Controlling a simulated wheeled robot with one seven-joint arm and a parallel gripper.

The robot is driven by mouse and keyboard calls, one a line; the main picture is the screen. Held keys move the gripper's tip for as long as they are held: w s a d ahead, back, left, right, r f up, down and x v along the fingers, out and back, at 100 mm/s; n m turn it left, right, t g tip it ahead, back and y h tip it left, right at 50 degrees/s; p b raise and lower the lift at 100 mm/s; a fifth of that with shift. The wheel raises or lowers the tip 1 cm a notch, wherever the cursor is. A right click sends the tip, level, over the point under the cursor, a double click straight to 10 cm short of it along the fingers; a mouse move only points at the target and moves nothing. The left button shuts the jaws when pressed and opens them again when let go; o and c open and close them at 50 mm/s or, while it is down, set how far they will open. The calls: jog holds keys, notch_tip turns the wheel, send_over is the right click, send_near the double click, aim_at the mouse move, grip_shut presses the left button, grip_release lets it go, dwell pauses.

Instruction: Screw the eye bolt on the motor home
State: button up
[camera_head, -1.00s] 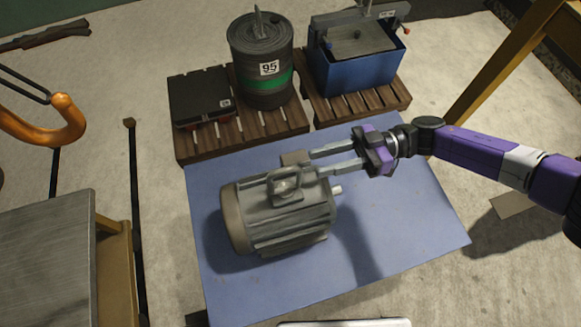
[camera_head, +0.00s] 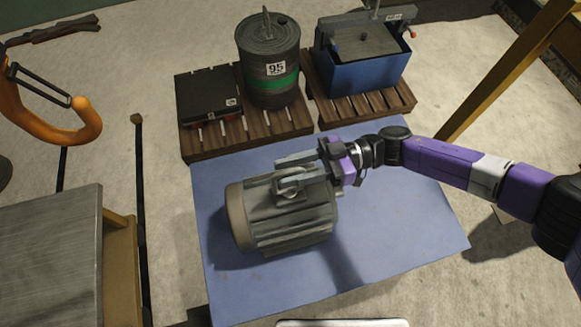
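The grey motor (camera_head: 285,225) lies on its side on a blue mat (camera_head: 400,245), its shaft end towards the right. The grey eye bolt (camera_head: 291,194) is upright on top of the motor housing. My gripper (camera_head: 281,172) reaches in from the right at the height of the eye. Its two fingers are apart, with the near finger overlapping the upper part of the eye in the picture. I cannot tell whether either finger touches it. The bolt's thread and seat are hidden.
A grey-topped table (camera_head: 50,255) is at the left. An orange hook (camera_head: 70,130) hangs at upper left. The mat's right side is clear.

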grip_shut()
jog(key=shift+r+m+t+p, duration=0.1)
jog(key=shift+m+t+p, duration=0.2)
jog(key=shift+t+p, duration=0.25)
jog(key=m+t+p, duration=0.1)
jog(key=t+p, duration=0.1)
jog(key=t, duration=0.1)
jog(key=shift+s+r+m+y, duration=0.1)
jog(key=shift+r+m+y, duration=0.1)
jog(key=shift+m+y, duration=0.15)
jog(key=m+t+p, duration=0.3)
jog(key=m+t, duration=0.1)
jog(key=t, duration=0.1)
jog(key=shift+t+p, duration=0.25)
jog(key=shift+p, duration=0.05)
jog(key=shift+f+m+t+h+p, duration=0.1)
jog(key=shift+m+t+h+p, duration=0.6)
jog(key=shift+m+t+h, duration=0.9)
jog(key=shift+f+m+t+h+p, duration=0.1)
jog(key=shift+m+t+h+p, duration=0.7)
jog(key=shift+t, duration=1.4)
jog(key=shift+m, duration=0.45)
jog(key=shift+m+t+h, duration=2.1)
jog(key=shift+h, duration=0.75)
jog(key=shift+s+a+m+t+h+p, duration=0.1)
jog(key=shift+m+t+h+p, duration=0.35)
jog(key=shift+m+h, duration=0.8)
